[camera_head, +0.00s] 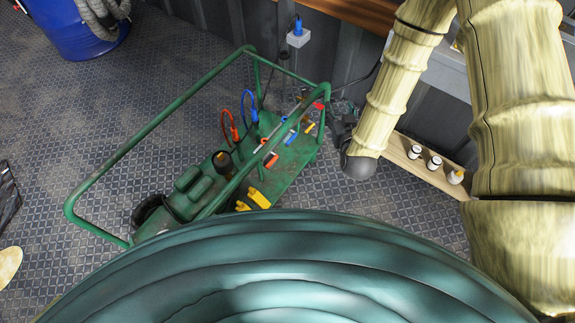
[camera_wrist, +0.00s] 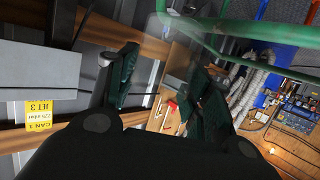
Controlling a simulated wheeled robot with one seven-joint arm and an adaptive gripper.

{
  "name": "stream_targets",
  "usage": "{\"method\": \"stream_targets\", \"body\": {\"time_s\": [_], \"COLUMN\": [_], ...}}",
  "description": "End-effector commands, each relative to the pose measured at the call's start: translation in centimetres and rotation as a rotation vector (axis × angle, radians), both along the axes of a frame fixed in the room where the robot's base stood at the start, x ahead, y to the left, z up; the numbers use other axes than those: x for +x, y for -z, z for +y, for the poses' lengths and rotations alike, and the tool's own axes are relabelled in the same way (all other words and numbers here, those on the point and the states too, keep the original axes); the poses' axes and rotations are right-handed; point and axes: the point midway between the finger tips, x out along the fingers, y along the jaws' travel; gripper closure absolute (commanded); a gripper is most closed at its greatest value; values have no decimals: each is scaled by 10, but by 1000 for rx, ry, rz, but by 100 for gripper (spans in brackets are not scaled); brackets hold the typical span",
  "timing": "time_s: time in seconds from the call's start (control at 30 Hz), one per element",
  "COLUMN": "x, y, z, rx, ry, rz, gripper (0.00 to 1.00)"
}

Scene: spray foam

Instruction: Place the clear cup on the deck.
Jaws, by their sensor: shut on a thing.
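The deck (camera_head: 292,168) is the flat green bed of a tube-framed cart in the middle of the head view. Coloured tools and clamps lie on it. My gripper (camera_head: 338,112) is beside the right end of the cart, close to its green rail. In the wrist view my gripper (camera_wrist: 165,80) has its dark fingers apart, with a faint see-through shape, the clear cup (camera_wrist: 158,62), between them. The cup's outline is hard to make out, and I cannot tell its tilt. In the head view I cannot pick the cup out clearly.
The green rail (camera_head: 160,118) rises around the cart. Several yellow, red and blue items crowd the deck. A wooden plank (camera_head: 400,147) with small bottles (camera_head: 435,162) is to the right. A blue barrel (camera_head: 72,32) stands top left. Patterned floor (camera_head: 60,130) left of the cart is mostly clear.

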Motion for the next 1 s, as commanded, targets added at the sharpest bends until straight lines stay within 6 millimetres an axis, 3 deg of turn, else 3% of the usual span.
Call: {"method": "stream_targets", "body": {"time_s": [0.03, 1.0], "x": [1, 0], "y": [27, 317], "z": [3, 58], "rx": [-1, -1], "ry": [-9, -178], "rz": [0, 2], "gripper": [69, 69]}}
